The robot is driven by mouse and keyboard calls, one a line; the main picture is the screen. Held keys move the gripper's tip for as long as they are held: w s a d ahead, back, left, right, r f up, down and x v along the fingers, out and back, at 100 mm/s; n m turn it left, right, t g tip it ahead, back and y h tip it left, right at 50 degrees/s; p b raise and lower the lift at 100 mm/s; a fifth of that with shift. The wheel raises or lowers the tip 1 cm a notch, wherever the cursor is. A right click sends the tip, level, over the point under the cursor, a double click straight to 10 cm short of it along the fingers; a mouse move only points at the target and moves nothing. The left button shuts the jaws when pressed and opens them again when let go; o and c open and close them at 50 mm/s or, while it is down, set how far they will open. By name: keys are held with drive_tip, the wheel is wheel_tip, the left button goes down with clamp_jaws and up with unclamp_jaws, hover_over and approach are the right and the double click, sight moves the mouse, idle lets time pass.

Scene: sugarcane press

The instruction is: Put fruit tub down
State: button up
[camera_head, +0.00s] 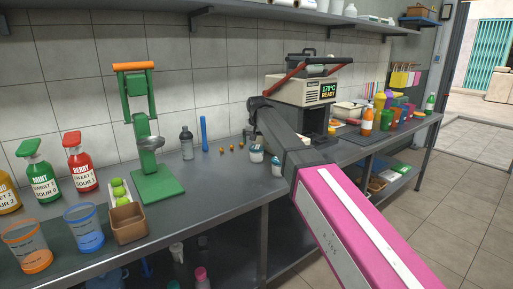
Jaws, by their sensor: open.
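Which object is the fruit tub is not certain from this view. A small white tray (120,193) with green round fruit stands beside the green press on the left of the counter, behind a brown open box (128,223). Two small white containers with dark markings, a farther one (256,154) and a nearer one (277,168), stand near the counter's middle. My arm reaches in from the lower right. My gripper (258,112) is at its dark far end, above and behind these containers. It is open; its fingertips are hard to make out, and I see nothing held.
The green press (152,145) with an orange handle stands at left, near sauce bottles (82,165) and two clear cups. A machine reading "170°C READY" (300,90) stands behind my arm. Bottles and coloured containers crowd the right counter. Bare counter (215,190) lies left of my arm.

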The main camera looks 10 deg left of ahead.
drive_tip(key=v, duration=0.7)
drive_tip(key=shift+r, duration=0.4)
drive_tip(key=shift+s, duration=0.1)
